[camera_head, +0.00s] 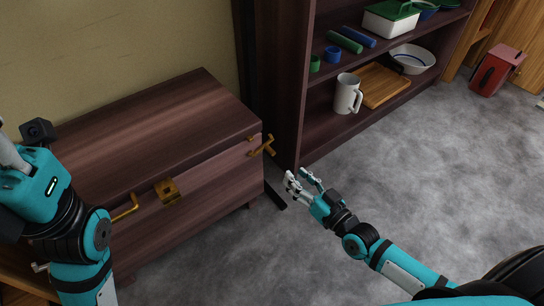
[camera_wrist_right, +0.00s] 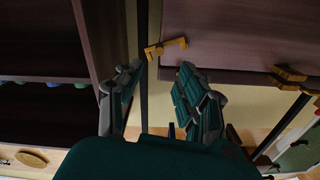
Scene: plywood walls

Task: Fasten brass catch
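A dark wooden chest (camera_head: 150,135) stands against the wall with its lid down. A brass catch (camera_head: 263,147) is on the chest front near the right corner, at the lid seam. It also shows in the right wrist view (camera_wrist_right: 166,47), ahead of the fingers. A brass plate (camera_head: 168,191) sits mid-front, and another brass piece (camera_head: 125,208) is farther left. My right gripper (camera_head: 306,178) is open and empty, to the right of and below the right catch, apart from it. In the wrist view its fingers (camera_wrist_right: 158,95) are spread. My left arm is at the left; its fingers do not show.
A dark shelf unit (camera_head: 300,90) stands right of the chest, holding a white mug (camera_head: 347,94), a wooden board (camera_head: 383,84), bowls and coloured cylinders. A red box (camera_head: 496,70) stands at the far right. The grey floor (camera_head: 420,150) before the shelf is clear.

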